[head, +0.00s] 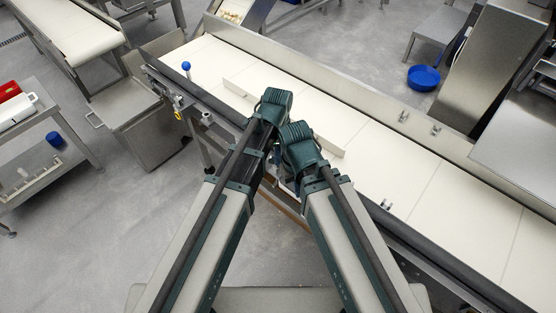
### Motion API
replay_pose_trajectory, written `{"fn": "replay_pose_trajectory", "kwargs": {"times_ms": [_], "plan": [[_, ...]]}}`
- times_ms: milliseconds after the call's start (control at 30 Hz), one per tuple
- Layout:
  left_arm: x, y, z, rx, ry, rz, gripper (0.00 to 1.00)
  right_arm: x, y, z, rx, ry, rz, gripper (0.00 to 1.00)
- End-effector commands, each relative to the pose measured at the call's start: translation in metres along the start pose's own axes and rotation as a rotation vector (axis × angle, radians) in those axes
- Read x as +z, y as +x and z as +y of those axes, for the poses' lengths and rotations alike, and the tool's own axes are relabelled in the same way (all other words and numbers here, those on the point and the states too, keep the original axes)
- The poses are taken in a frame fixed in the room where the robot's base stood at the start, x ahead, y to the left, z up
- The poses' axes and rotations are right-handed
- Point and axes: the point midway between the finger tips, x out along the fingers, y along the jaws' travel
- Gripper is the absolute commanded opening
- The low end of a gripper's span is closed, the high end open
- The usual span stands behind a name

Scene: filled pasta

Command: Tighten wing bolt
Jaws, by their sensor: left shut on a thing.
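My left gripper (272,108) is at the near edge of the conveyor, its wrist over the white belt. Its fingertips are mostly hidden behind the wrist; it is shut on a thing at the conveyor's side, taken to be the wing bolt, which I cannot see. My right gripper (300,148) is close beside it on the right, over the near edge rail. Its jaws are hidden, so I cannot tell whether they are open. Small metal fittings show along the near rail (207,118) and further right (385,204).
The white belt (415,185) runs from upper left to lower right, with a pale guide bar (240,88) lying along it. A blue knob (186,66) stands near its left end. A steel bin (150,125) and side table (75,150) stand left; floor between is clear.

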Motion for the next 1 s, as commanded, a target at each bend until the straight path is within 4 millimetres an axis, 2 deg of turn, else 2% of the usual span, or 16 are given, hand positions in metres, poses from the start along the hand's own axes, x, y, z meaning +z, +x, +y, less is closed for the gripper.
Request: {"fn": "replay_pose_trajectory", "kwargs": {"times_ms": [200, 567, 833, 867, 1000], "plan": [[0.0, 0.0002, 0.0001, 0.0, 0.149, 0.0, 0.0, 0.0, 0.0002, 0.0, 0.0, 0.0, 0.0, 0.0], [0.0, 0.0002, 0.0, 0.0, 0.188, 0.0, 0.0, 0.0, 0.0002, 0.0, 0.0, 0.0, 0.0, 0.0], [0.0, 0.0006, 0.0, 0.0, 0.543, 0.0, 0.0, 0.0, 0.0006, -0.0001, 0.0, 0.0, 0.0, 0.0], [0.0, 0.0005, 0.0001, 0.0, 0.534, 0.0, 0.19, 0.0, 0.0005, 0.0, 0.0, 0.0, 0.0, 0.0], [0.0, 0.0005, 0.0, 0.0, 0.528, 0.0, 0.44, 0.0, 0.0005, 0.0, 0.0, 0.0, 0.0, 0.0]]}}
